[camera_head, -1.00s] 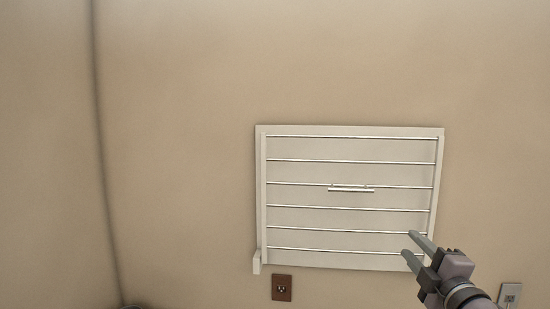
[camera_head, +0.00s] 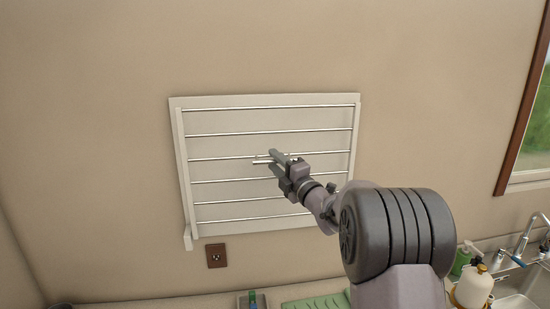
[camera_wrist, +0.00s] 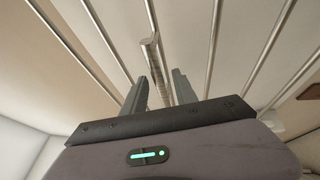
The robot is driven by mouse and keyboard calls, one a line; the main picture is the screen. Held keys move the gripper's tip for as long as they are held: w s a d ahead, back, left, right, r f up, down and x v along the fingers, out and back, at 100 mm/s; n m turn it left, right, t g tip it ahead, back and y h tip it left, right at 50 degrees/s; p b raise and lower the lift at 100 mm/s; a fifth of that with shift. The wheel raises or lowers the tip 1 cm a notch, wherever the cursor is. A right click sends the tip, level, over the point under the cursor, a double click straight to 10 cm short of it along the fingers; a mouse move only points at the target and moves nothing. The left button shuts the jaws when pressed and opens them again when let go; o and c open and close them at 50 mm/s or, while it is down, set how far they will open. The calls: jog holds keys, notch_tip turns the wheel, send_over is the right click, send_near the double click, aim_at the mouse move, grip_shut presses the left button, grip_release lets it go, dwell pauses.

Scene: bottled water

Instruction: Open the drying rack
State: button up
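The drying rack (camera_head: 175,150) is a white wall-mounted panel with several thin metal rods. It looks flat against the wall in the head view. Its short metal handle (camera_head: 262,161) is near the middle of the panel, partly hidden by my gripper (camera_head: 277,161). In the wrist view the handle (camera_wrist: 153,58) runs between the two fingers of my gripper (camera_wrist: 162,82), with a narrow gap visible between them. The fingers look open around the handle; contact is not clear.
A brown wall outlet (camera_head: 215,255) is below the rack. A counter along the bottom holds a green drying mat (camera_head: 316,306), a pump bottle (camera_head: 473,288), and a sink with a faucet (camera_head: 525,240). A window (camera_head: 530,120) is at the right.

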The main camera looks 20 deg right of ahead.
jog(key=shift+w, duration=0.35)
jog(key=shift+s, duration=0.15)
jog(key=shift+c, duration=0.6)
grip_shut()
jog(key=shift+r, duration=0.1)
dwell(0.3)
